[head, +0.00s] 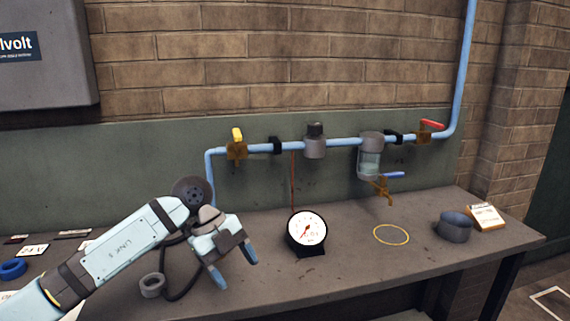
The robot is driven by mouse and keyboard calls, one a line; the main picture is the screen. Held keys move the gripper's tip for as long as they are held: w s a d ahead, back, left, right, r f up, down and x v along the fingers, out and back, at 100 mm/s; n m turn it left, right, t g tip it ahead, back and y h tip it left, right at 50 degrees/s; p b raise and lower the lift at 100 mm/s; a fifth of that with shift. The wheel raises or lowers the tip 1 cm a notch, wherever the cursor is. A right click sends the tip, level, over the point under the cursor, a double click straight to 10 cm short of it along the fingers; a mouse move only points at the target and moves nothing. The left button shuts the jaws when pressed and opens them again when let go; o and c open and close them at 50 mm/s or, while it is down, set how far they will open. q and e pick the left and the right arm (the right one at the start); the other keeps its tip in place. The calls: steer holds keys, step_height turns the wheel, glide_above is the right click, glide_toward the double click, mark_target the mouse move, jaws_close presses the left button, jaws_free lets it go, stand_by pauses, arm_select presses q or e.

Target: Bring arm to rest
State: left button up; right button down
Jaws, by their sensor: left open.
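My left arm comes in from the left of the head view, above the workbench (350,272). Its gripper (235,270) is open and empty, with its two blue-tipped fingers pointing down, left of the round white gauge (307,230). The gripper is apart from the gauge. My right gripper is not in view.
A blue pipe (345,142) with a yellow-handled valve (237,145), a red-handled valve (430,127) and a glass bowl (370,160) runs along the back. A grey ring (152,285) lies near my arm. A dark cup (455,227) stands at right, beyond an empty yellow circle (391,235).

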arm_select(q)
steer(key=s+d+f+n+t+h, duration=0.1)
steer(key=s+d+f+h, duration=0.1)
steer(key=s+d+h, duration=1.15)
steer(key=w+a+f+n+t+y, duration=0.1)
steer(key=a+f+n+t+y, duration=0.35)
steer(key=a+n+t, duration=0.4)
steer(key=w+a+f+n+t+y, duration=0.1)
steer(key=a+f+n+t+y, duration=0.2)
steer(key=a+f+n+t, duration=0.55)
steer(key=s+a+f+n+g+y, duration=0.2)
steer(key=s+f+n+y, duration=0.2)
steer(key=s+f, duration=0.3)
steer(key=s+a+f+n+g+y, duration=0.2)
steer(key=s+a+f+n+y, duration=0.15)
steer(key=s+f, duration=0.35)
step_height(320, 180, up, 16)
steer(key=s+p, duration=0.1)
steer(key=p, duration=2.2)
steer(key=shift+s+a+r+g+y, duration=0.15)
steer(key=shift+s+a+g+y, duration=0.2)
steer(key=shift+g, duration=0.05)
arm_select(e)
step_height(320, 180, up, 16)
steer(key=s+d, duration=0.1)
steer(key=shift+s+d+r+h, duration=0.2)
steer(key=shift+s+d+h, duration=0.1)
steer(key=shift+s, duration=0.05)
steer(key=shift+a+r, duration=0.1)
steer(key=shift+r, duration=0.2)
